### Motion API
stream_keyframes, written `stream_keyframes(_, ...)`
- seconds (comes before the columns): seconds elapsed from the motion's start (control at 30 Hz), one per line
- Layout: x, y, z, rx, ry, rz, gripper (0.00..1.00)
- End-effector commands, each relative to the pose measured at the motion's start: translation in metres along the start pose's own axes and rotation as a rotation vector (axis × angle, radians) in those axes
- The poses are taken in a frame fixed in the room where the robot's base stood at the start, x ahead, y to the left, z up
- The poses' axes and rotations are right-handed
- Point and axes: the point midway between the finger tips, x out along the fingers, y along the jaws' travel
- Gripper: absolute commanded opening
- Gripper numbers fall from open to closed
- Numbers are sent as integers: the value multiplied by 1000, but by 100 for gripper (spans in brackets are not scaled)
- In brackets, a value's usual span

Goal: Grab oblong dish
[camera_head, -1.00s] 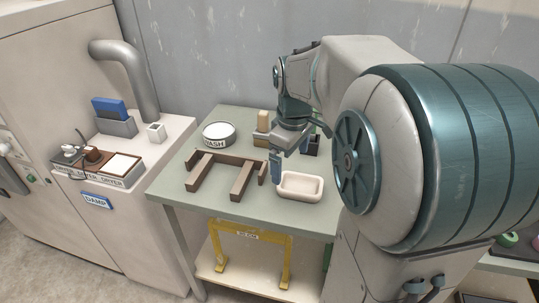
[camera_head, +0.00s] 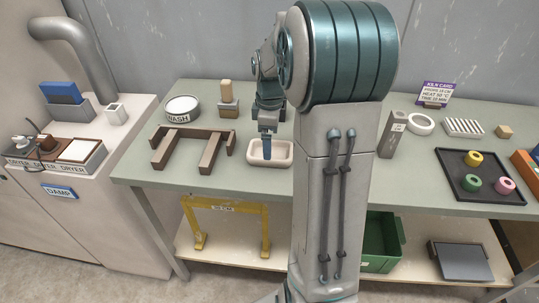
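The oblong dish (camera_head: 254,162) is a shallow cream tray with rounded corners, on the green-grey table left of my arm. My gripper (camera_head: 266,157) points down at the dish, and its blue finger overlaps the dish's middle in the picture. Only one finger shows clearly, so its opening is hidden. I cannot tell whether it touches the dish. The right end of the dish is close to my arm's column.
A brown wooden frame (camera_head: 181,134) lies left of the dish. Behind stand a WASH tub (camera_head: 182,108) and a block with a tan top (camera_head: 228,100). Right of my arm are a white ring (camera_head: 420,124) and a black tray (camera_head: 493,190) with colored rings.

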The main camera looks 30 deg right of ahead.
Motion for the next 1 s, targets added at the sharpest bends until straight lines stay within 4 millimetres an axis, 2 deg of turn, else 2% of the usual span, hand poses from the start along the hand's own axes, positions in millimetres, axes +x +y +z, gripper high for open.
stream_keyframes(0.3,44,-1,1,0,-1,-3,100)
stream_keyframes(0.43,51,-1,1,0,0,-1,100)
stream_keyframes(0.63,51,-1,1,0,0,-1,100)
stream_keyframes(0.8,51,-1,1,0,0,-1,53)
stream_keyframes(1.0,50,-1,1,0,0,0,52)
